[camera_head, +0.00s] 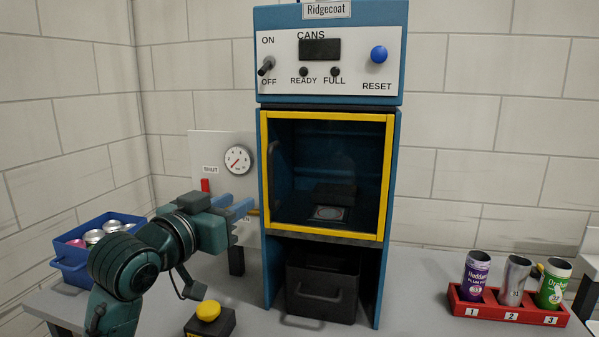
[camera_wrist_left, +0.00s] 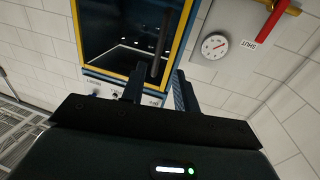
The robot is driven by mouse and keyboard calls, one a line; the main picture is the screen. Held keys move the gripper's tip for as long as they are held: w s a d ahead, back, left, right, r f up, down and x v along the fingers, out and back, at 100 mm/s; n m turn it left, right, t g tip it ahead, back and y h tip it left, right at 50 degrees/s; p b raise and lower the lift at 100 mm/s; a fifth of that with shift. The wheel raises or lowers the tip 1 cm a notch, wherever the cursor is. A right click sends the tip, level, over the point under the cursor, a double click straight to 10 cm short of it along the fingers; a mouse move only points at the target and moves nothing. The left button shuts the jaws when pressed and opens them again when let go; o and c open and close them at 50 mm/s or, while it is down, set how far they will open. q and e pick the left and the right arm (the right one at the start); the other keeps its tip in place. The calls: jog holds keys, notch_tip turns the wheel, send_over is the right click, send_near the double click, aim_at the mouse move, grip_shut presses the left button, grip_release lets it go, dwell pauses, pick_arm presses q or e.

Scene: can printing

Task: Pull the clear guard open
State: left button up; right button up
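The clear guard is a dark see-through panel in a yellow frame (camera_head: 389,180) on the front of the blue machine. It sits flat over the opening and looks closed. A dark upright handle bar (camera_wrist_left: 161,47) shows at the guard's edge in the left wrist view. My left gripper (camera_head: 243,208) is just left of the guard's lower left side. In the left wrist view its fingers (camera_wrist_left: 158,92) are apart with nothing between them, and the bar lies beyond the tips, roughly in line with the gap. My right gripper is out of view.
A gauge panel (camera_head: 237,159) with a red lever (camera_head: 205,185) stands behind my left arm. A yellow button (camera_head: 208,310), a dark bin (camera_head: 322,291), a blue can crate (camera_head: 70,262) and a red can rack (camera_head: 490,306) are around the machine.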

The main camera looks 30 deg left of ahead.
aim_at(269, 180)
pick_arm(q)
jog(key=w+p, duration=0.1)
jog(key=w, duration=0.6)
jog(key=w+p, duration=0.1)
jog(key=w, duration=0.3)
jog(key=shift+w+a+r+p, duration=0.15)
jog(key=shift+a+r+p, duration=0.1)
jog(key=shift+r+p, duration=0.15)
jog(key=shift+w+f, duration=0.1)
jog(key=shift+w, duration=0.6)
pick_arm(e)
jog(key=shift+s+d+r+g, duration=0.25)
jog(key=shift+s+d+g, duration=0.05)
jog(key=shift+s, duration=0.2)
pick_arm(q)
jog(key=shift+c, duration=0.3)
grip_shut()
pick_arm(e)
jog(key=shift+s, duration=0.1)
